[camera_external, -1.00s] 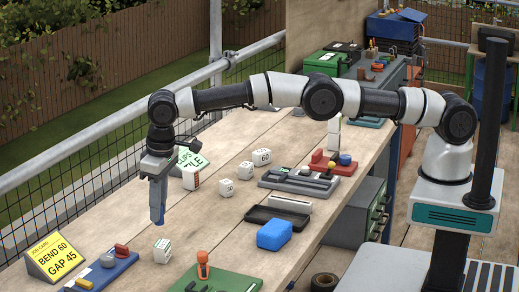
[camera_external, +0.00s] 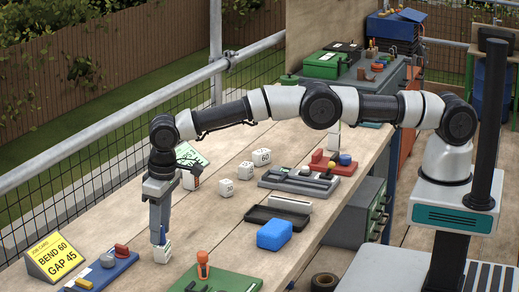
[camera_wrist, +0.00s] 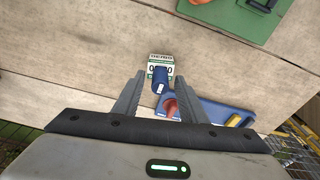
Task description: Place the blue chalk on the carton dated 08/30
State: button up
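The blue chalk (camera_wrist: 160,76) stands between my fingers in the wrist view, with clear gaps on both sides. It appears to rest on a small white-and-green carton (camera_wrist: 167,62). The chalk hides the middle of that carton's printed date; only its outer digits show. In the external view the carton (camera_external: 163,253) is on the bench, directly below my fingertips, and a bit of blue shows above it. My gripper (camera_external: 159,240) is open around the chalk, pointing down; its fingers also show in the wrist view (camera_wrist: 160,82).
A blue tray (camera_external: 107,273) with coloured pieces and a yellow job card (camera_external: 60,257) stand left of the carton. A green board (camera_external: 232,283) with an orange-handled tool (camera_external: 203,265) lies to the right. More cartons (camera_external: 226,187) and a blue block (camera_external: 274,235) stand farther back.

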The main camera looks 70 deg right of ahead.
jog(key=shift+r, duration=0.15)
notch_tip(320, 180, up, 12)
jog(key=s, duration=0.2)
jog(key=d+r+t, duration=0.1)
jog(key=d+r, duration=1.1)
jog(key=r, duration=0.3)
jog(key=s+d+r+m+t, duration=0.1)
jog(key=s+d+r, duration=0.7)
jog(key=s+d, duration=0.3)
jog(key=s+d+r+t, duration=0.1)
jog(key=s+d, duration=0.9)
jog(key=s, duration=0.1)
jog(key=s+d+f, duration=0.2)
jog(key=s+f, duration=0.1)
jog(key=s, duration=0.4)
jog(key=s+d+f+t, duration=0.1)
jog(key=s+d+f, duration=0.2)
jog(key=s, duration=0.4)
jog(key=shift+f+m, duration=0.35)
jog(key=shift+m, duration=0.05)
